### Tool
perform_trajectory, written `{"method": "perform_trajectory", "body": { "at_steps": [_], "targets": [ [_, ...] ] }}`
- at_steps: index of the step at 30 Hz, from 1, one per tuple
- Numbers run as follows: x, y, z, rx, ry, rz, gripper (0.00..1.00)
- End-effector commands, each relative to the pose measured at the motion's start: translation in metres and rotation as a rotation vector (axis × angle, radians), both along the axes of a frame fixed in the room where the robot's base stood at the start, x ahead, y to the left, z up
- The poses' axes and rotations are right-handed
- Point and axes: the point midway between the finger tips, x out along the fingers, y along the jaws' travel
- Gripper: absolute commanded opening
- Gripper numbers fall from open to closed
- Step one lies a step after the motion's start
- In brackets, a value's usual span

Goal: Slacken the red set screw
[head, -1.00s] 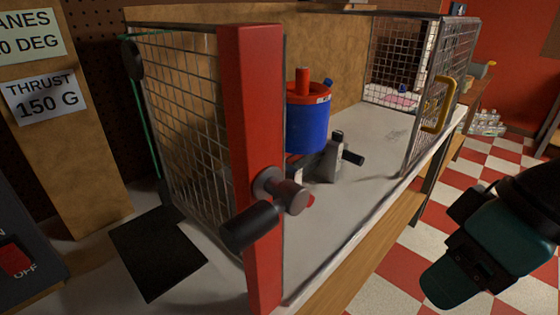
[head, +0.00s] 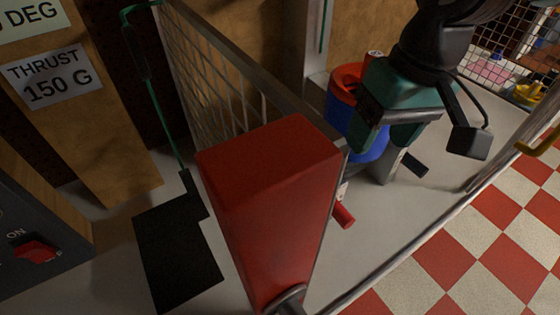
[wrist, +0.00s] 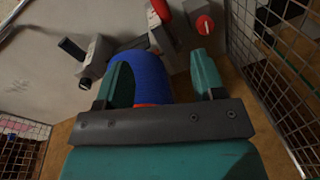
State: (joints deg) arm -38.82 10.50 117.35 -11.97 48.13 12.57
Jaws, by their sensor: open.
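A blue duct (head: 372,150) with a red rim (head: 345,80) stands inside the mesh enclosure. My gripper (head: 383,138) is open, in front of and above the duct in the head view, hiding part of it. In the wrist view my fingers (wrist: 162,72) are apart, with the blue duct (wrist: 142,75) showing between and beyond them; I see no grip on it. A red cylindrical piece (head: 343,215) sticks out low beside the red post. A round red knob (wrist: 203,25) shows beyond the right finger in the wrist view. I cannot tell which red part is the set screw.
The thick red post (head: 270,200) and mesh panel (head: 225,75) stand left of the duct. A grey block with a black handle (head: 415,165) sits beside the duct. A red switch (head: 35,250) is at far left.

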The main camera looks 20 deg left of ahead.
Motion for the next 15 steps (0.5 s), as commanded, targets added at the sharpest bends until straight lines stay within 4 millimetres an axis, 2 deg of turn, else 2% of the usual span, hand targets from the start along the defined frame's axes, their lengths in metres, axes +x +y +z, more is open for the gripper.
{"method": "perform_trajectory", "body": {
  "at_steps": [1,3,6,10,15],
  "targets": [
    [0.004,0.032,0.014,-0.036,0.001,0.015,0.63],
    [0.007,0.068,0.014,-0.074,-0.009,0.010,0.63],
    [0.005,0.107,0.009,-0.115,-0.023,0.001,0.63],
    [0.000,0.134,0.001,-0.142,-0.036,-0.010,0.63],
    [-0.001,0.141,-0.015,-0.151,-0.038,-0.016,0.63]
  ]
}}
